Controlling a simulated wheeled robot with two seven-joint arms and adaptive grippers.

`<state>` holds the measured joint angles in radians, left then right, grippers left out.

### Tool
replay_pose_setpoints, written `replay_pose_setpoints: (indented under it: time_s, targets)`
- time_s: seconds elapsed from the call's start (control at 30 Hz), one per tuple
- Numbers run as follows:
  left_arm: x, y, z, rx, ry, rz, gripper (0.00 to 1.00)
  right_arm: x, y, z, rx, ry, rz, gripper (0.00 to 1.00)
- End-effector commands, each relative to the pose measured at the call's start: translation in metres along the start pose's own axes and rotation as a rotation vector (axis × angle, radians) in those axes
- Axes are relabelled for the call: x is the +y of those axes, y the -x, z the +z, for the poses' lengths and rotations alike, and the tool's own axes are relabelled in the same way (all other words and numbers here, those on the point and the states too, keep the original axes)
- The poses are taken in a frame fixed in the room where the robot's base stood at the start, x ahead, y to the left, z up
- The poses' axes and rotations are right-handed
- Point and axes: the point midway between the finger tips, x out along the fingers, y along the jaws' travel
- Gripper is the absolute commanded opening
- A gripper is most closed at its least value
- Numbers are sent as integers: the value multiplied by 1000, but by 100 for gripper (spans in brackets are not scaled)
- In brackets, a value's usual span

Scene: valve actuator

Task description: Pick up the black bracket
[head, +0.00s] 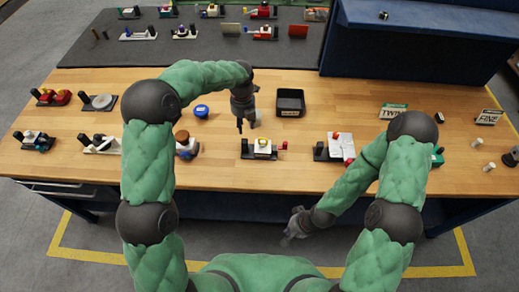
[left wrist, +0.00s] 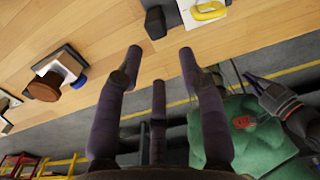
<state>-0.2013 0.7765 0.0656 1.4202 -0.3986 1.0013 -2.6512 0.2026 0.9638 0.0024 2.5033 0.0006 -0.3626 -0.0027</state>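A small black upright block (head: 245,146), which may be the black bracket, stands at the left end of an assembly with a white block and yellow top (head: 263,146) near the table's front. The black block also shows in the left wrist view (left wrist: 155,22), beyond my fingertips. My left gripper (head: 243,126) points down behind and above this assembly, its fingers spread and empty; they also show in the left wrist view (left wrist: 160,62). My right gripper (head: 290,226) hangs in front of the table edge, its fingers apart and empty.
A black bin (head: 290,102) stands right of my left gripper. A blue round part (head: 201,111) and a brown-topped assembly (head: 186,145) lie to the left. A red-and-white assembly (head: 338,146) is to the right. Table (head: 330,105) surface right of the bin is clear.

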Motion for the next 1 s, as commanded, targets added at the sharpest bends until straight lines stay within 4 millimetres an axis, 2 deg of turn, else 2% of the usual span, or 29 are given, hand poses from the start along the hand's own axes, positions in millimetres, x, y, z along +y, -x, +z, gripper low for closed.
replay_pose_setpoints:
  time_s: [0.17, 0.5, 0.83, 1.0]
  targets:
    - [1, 0, 5, -10, -67, 8, 39, 0, 0, 0, 0, 0, 0, 0]
    - [2, -50, 5, -10, -70, 8, 39, 0, 0, 0, 0, 0, 0, 0]
    - [3, -70, 4, -11, -69, 7, 39, 0, 0, 0, 0, 0, 0, 0]
    - [6, -91, 1, -10, -69, 8, 39, 0, 0, 0, 0, 0, 0, 0]
